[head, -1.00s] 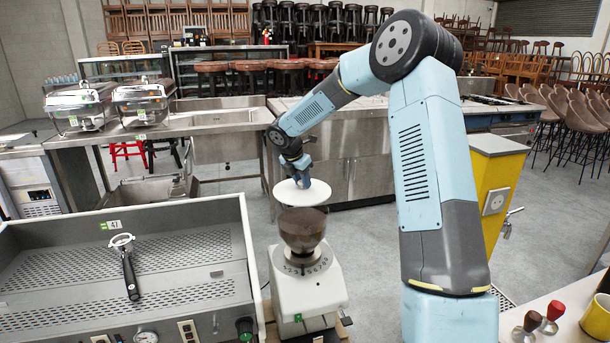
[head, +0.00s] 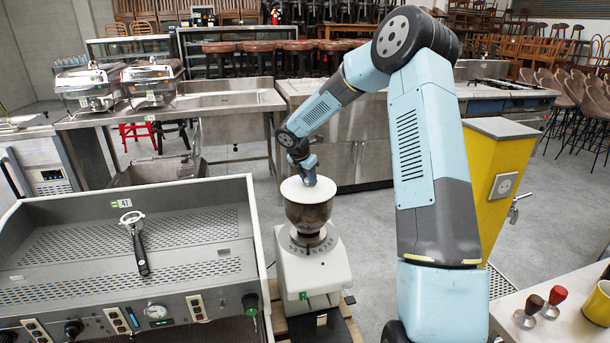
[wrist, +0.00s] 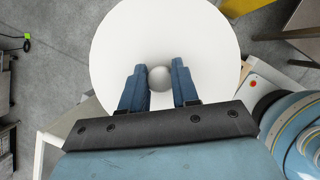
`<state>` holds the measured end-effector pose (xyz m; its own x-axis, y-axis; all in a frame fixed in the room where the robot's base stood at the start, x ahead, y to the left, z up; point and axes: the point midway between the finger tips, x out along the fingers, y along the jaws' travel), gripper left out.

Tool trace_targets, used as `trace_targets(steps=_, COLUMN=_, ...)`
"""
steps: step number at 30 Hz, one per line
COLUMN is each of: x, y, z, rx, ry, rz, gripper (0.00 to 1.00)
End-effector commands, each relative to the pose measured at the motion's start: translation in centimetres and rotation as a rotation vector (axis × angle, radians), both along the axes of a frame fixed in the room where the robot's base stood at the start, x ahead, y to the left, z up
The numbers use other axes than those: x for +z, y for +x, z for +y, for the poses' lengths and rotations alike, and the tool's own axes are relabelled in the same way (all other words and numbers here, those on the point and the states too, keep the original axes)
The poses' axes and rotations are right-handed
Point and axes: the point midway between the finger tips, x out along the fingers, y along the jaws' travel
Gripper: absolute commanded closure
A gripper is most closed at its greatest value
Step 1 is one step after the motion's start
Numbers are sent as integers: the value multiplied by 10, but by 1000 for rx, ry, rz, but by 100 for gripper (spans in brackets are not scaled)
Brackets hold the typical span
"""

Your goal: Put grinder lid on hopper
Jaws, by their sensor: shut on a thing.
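The grinder lid is a white disc (head: 292,188) with a round grey knob (wrist: 159,79) at its centre. My gripper (wrist: 158,72) is shut on the knob, one blue finger on each side; in the head view it shows above the lid (head: 309,178). The dark, see-through hopper (head: 308,217) sits on top of the white grinder (head: 314,272). The lid lies over the hopper's mouth, roughly level, and covers its rim in the head view. I cannot tell whether the lid touches the rim. The hopper is hidden under the lid in the wrist view.
A steel espresso machine (head: 60,262) with a portafilter (head: 136,243) on top stands left of the grinder. A yellow cabinet (head: 490,185) is to the right. A counter at the lower right holds tampers (head: 549,302) and a yellow cup (head: 598,303). Steel benches (head: 230,105) stand behind.

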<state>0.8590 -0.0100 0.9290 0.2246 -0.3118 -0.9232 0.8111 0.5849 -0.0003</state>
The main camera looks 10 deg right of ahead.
Motion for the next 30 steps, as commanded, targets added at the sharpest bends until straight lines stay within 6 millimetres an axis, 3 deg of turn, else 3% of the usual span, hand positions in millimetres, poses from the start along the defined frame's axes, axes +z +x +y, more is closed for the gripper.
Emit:
trace_targets(steps=20, x=-4, y=0, z=1, rx=1, ry=0, rz=0, gripper=100)
trace_targets(steps=21, x=-4, y=0, z=1, rx=1, ry=0, rz=0, gripper=67)
trace_targets(steps=30, x=-4, y=0, z=2, rx=1, ry=0, rz=0, gripper=40)
